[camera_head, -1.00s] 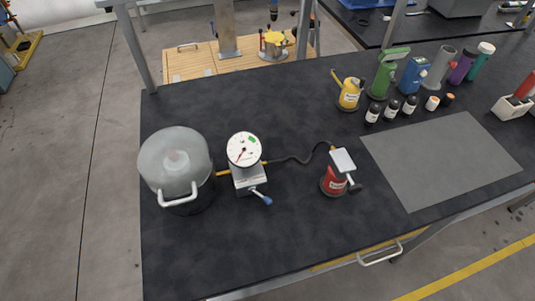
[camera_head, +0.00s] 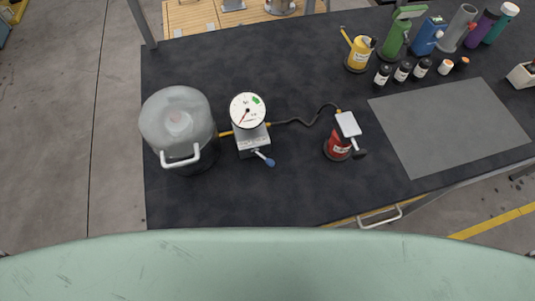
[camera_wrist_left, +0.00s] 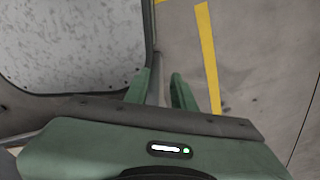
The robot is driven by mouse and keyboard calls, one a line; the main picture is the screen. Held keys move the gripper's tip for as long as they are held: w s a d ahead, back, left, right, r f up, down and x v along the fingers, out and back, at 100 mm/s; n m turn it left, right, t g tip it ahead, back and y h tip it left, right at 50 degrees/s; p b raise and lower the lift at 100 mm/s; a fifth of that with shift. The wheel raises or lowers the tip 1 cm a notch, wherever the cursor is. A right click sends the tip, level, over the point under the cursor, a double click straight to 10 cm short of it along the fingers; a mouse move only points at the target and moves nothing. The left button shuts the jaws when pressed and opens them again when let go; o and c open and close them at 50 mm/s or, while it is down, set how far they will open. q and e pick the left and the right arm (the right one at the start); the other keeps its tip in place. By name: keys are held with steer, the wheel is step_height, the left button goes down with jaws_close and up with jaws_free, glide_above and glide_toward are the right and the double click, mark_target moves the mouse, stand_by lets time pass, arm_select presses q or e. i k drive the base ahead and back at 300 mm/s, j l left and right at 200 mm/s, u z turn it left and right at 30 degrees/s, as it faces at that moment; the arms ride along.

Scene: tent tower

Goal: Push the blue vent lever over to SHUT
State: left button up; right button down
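The blue vent lever (camera_head: 270,162) sticks out from the front of a small metal block (camera_head: 253,143) and points down to the right. A round white gauge (camera_head: 248,110) with a red needle stands on the block. Writing on the block is too small to read. My left gripper (camera_wrist_left: 164,88) shows in the left wrist view, its two green fingers apart with nothing between them. It is away from the lever, with floor behind it. No gripper shows in the head view, and my right gripper is not in view.
A lidded grey pot (camera_head: 178,112) stands left of the block, joined by a yellow fitting. A dark hose runs right to a red pump (camera_head: 338,146). Bottles and a grey mat (camera_head: 455,125) lie farther right. The black tabletop before the lever is clear.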

mark_target(270, 162)
steer(key=k, duration=0.5)
steer(key=k+j+z, duration=0.1)
steer(key=k+j, duration=0.25)
steer(key=j, duration=0.15)
